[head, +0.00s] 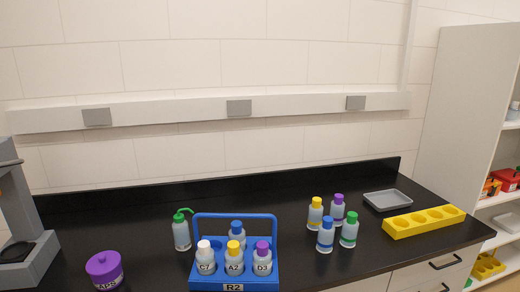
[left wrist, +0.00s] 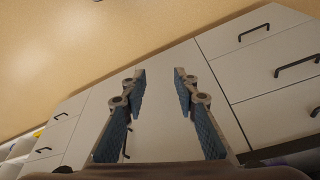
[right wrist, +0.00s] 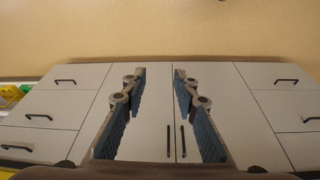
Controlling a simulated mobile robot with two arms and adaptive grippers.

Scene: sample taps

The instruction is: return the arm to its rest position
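My left gripper (left wrist: 160,92) shows in the left wrist view, its two blue-padded fingers apart with nothing between them. It faces the cabinet fronts and the tan floor. My right gripper (right wrist: 160,92) shows in the right wrist view, also with its fingers apart and empty, in front of the cabinet doors. Neither gripper nor arm is in the head view. Neither gripper touches anything that I can see.
On the black bench (head: 140,222) stand a blue carrier (head: 235,217) with several bottles, a green-topped wash bottle (head: 182,232), a purple-lidded jar (head: 104,268), several loose bottles (head: 325,236), a yellow rack (head: 424,221) and a grey tray (head: 387,200). Drawer handles (right wrist: 65,81) jut out.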

